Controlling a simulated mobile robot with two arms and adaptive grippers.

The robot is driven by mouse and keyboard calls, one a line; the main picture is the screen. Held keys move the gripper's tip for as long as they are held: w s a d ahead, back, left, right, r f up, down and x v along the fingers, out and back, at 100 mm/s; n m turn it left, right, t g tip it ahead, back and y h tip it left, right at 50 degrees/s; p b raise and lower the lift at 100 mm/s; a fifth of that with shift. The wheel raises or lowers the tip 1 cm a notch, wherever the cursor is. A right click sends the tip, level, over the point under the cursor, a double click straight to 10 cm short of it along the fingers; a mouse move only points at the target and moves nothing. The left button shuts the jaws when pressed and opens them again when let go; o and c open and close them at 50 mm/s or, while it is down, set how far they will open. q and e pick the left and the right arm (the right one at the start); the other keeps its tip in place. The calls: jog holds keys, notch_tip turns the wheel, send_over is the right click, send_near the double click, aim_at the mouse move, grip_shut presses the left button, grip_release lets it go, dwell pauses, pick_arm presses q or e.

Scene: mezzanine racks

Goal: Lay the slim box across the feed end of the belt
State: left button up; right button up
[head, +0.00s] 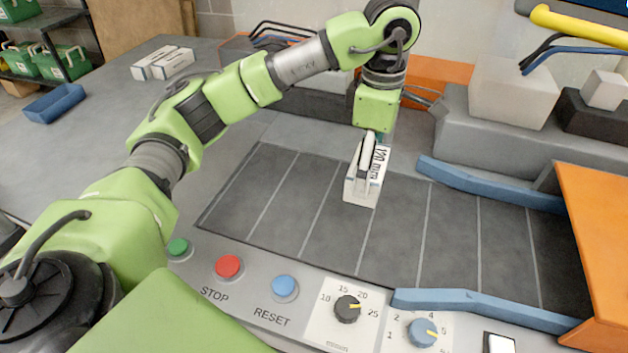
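A slim white box (376,189) with black print on its side is over the middle of the dark grey belt (287,210). It points lengthwise from the back of the belt toward the front. My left gripper (367,163) comes down from above and is shut on the slim box. The fingers partly cover it. I cannot tell whether the box's underside touches the belt. The belt has pale cross lines and runs from the open left end to an orange housing (598,235) at the right. My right gripper is not in view.
Blue guide rails (490,185) (485,308) flank the belt's right part. A front panel has a red stop button (228,266), a blue reset button (284,286) and knobs. White boxes (162,63) and a blue tray (54,102) lie on the grey table at left.

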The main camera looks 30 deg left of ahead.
pick_arm(q)
jog(key=a+f+p, duration=0.1)
jog(key=a+f, duration=0.1)
jog(key=a, duration=0.2)
jog(key=a+f+p, duration=0.1)
jog(key=a+f, duration=0.2)
jog(key=a, duration=0.1)
jog(key=a+f+p, duration=0.1)
jog(key=a+f, duration=0.2)
jog(key=a, duration=0.1)
jog(key=shift+s+a, duration=0.1)
jog(key=shift+s, duration=0.2)
jog(key=shift+a+f, duration=0.15)
jog(key=shift+f, duration=0.15)
jog(key=f+p, duration=0.2)
jog(key=f, duration=0.1)
jog(key=shift+a, duration=0.4)
jog(key=shift+f, duration=0.6)
jog(key=o, duration=1.3)
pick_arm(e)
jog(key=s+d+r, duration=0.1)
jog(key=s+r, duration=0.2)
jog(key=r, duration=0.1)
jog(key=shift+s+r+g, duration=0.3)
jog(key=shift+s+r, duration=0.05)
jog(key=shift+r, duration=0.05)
